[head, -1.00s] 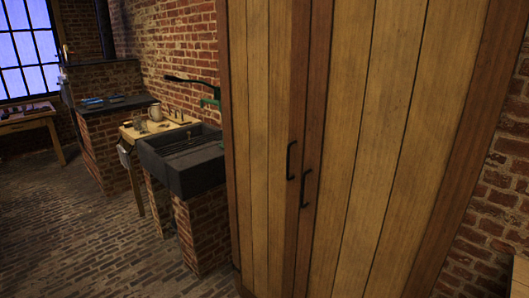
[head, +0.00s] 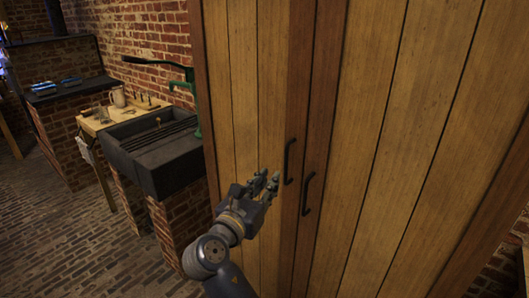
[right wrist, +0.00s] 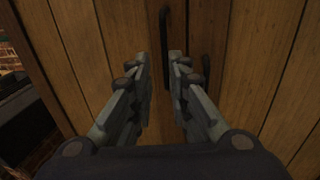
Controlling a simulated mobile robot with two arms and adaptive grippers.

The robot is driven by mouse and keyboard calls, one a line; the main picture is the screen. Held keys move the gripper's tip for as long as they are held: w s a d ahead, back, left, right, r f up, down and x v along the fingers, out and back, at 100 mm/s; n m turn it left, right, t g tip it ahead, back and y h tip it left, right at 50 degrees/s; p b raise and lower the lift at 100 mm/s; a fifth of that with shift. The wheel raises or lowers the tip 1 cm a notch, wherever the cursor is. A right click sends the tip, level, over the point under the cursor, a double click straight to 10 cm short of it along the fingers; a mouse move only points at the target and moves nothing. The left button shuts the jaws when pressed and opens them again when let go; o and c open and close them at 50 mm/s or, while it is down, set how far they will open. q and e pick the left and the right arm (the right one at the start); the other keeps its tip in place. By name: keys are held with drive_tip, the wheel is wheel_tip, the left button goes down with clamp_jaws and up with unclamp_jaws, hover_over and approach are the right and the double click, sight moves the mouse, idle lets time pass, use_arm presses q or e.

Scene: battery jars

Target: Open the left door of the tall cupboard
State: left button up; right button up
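The tall wooden cupboard fills the middle and right of the head view. Its left door (head: 245,110) and right door (head: 400,130) are both closed, meeting at a vertical seam. The left door's dark bar handle (head: 289,161) is just left of the seam; the right door's handle (head: 308,193) is just right of it. My right gripper (head: 270,184) is in front of the left door, just left of its handle. In the right wrist view its two fingers (right wrist: 160,75) are apart, with the left handle (right wrist: 166,35) showing beyond and between the tips. Contact is not visible. My left gripper is not in view.
A dark stone sink (head: 160,150) on brick supports stands left of the cupboard, with a green pump (head: 190,95) beside it. A small wooden table (head: 120,113) with a jug is further back. Brick floor (head: 60,235) is open at lower left.

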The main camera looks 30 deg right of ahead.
sight(286, 160)
drive_tip(key=x, duration=0.3)
drive_tip(key=p+x, duration=0.1)
drive_tip(key=x, duration=0.3)
drive_tip(key=r+p+x, duration=0.1)
drive_tip(key=x, duration=0.2)
drive_tip(key=shift+s+d+r, duration=0.15)
drive_tip(key=shift+d, duration=0.3)
clamp_jaws()
